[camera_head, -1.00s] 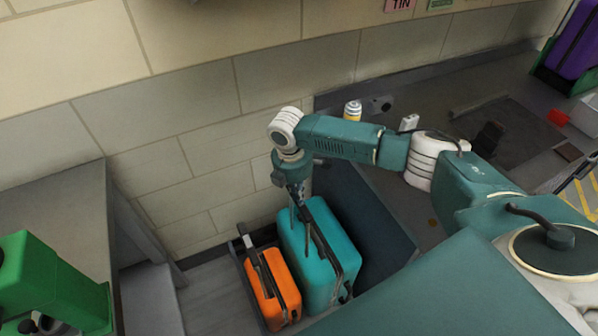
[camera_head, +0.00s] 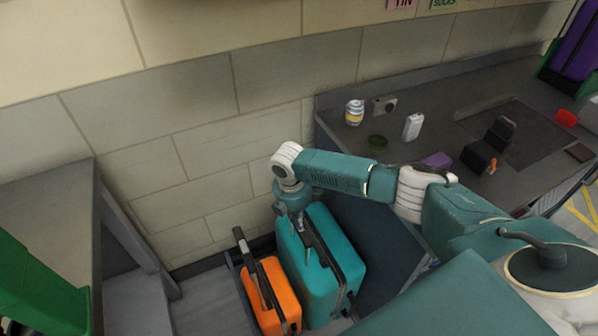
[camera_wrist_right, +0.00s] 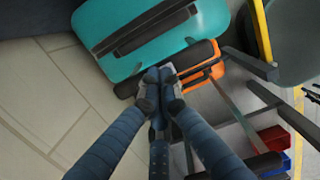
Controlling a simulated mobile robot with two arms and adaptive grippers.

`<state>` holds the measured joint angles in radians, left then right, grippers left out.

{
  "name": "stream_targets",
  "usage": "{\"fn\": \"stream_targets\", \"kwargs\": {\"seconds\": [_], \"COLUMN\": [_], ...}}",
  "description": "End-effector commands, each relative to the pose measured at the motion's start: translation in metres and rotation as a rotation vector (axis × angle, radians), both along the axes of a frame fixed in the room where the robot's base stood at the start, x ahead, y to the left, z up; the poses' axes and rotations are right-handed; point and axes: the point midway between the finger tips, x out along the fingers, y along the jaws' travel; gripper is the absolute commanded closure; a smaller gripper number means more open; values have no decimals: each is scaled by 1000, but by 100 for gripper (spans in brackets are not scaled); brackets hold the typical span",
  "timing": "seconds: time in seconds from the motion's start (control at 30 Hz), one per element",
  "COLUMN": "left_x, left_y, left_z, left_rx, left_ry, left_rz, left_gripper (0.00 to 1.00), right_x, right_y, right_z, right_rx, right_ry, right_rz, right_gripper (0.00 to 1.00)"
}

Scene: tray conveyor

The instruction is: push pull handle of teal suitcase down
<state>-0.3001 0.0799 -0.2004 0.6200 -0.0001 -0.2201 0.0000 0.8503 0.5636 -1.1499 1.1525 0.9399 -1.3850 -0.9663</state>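The teal suitcase (camera_head: 339,250) stands upright in the lower middle of the head view, beside the smaller orange suitcase (camera_head: 274,295). My right gripper (camera_head: 303,228) points down at the teal suitcase's top. In the right wrist view its fingers (camera_wrist_right: 158,78) are together, with nothing visible between them. A dark bar, which looks like the pull handle (camera_wrist_right: 198,54), runs behind the fingertips along the teal suitcase (camera_wrist_right: 105,25). I cannot tell whether they touch it. The orange suitcase (camera_wrist_right: 212,71) shows just beyond. My left gripper is in neither view.
The orange suitcase's handle (camera_head: 240,240) stands raised. A tiled wall (camera_head: 205,160) is behind the suitcases. A dark counter (camera_head: 340,125) with a can (camera_head: 354,112), a white bottle (camera_head: 413,127) and a black box (camera_head: 479,157) is at right. A green object (camera_head: 40,285) is at lower left.

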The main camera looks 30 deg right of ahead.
Motion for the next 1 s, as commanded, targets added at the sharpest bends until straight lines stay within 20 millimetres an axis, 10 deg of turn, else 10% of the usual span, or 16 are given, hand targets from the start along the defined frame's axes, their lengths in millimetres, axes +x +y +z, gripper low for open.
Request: {"fn": "stream_targets", "kwargs": {"seconds": [0.47, 0.73, 1.0], "left_x": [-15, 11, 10], "left_y": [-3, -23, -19], "left_z": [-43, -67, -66], "left_rx": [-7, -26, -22], "left_ry": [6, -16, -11], "left_rz": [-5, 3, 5], "left_gripper": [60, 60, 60], "right_x": [-1, -1, 0], "right_y": [-1, 0, 1], "right_z": [-64, -98, -96], "right_rx": [-1, 0, 0], "right_ry": [2, 2, 0], "right_rz": [-1, 0, 0], "right_gripper": [100, 100, 100]}}
